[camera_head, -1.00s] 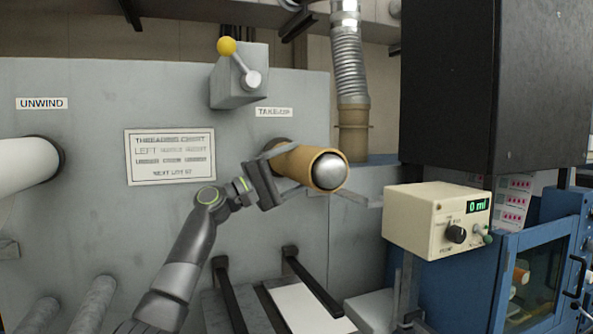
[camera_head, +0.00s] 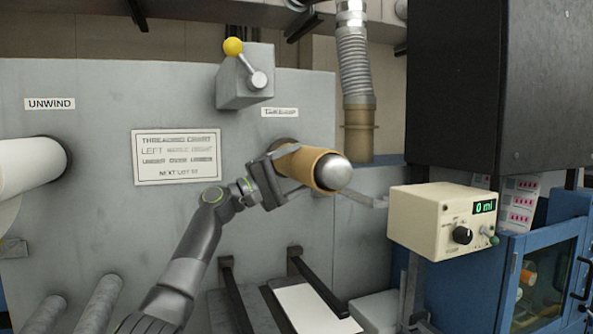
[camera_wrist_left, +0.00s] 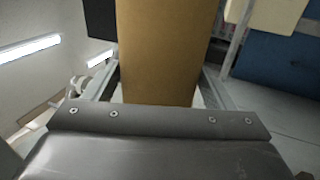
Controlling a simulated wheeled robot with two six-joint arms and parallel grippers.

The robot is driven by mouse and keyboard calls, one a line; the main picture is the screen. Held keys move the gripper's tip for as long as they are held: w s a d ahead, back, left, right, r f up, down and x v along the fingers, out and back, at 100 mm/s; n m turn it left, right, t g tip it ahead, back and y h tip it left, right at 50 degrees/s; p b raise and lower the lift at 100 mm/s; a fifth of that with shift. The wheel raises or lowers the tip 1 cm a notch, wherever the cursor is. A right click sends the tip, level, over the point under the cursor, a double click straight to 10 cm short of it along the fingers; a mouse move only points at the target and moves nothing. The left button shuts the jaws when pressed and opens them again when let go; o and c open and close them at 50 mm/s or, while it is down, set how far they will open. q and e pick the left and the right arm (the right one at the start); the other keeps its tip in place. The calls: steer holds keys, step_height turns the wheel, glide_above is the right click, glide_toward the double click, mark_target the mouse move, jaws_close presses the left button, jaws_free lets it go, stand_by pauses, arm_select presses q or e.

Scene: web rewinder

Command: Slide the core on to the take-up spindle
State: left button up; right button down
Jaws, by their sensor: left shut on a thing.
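The core (camera_head: 305,165) is a brown cardboard tube around the take-up spindle, below the TAKE-UP label (camera_head: 280,112). The spindle's rounded silver end (camera_head: 334,173) sticks out of the core's near end. My left gripper (camera_head: 284,172) is shut on the core, with its fingers on either side of it. In the left wrist view the core (camera_wrist_left: 166,50) fills the middle between the fingers (camera_wrist_left: 160,92). The core's far end is close to the grey panel; whether it touches there is hard to tell. My right gripper is not in view.
A cream counter box (camera_head: 440,222) reading 0 stands to the right of the spindle. A grey box with a yellow-knobbed lever (camera_head: 245,78) is above. A white unwind roll (camera_head: 30,165) is at left. Dark rails (camera_head: 315,280) stick out below.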

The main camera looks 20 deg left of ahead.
arm_select(q)
steer(key=o, duration=1.1)
steer(key=shift+f, duration=0.1)
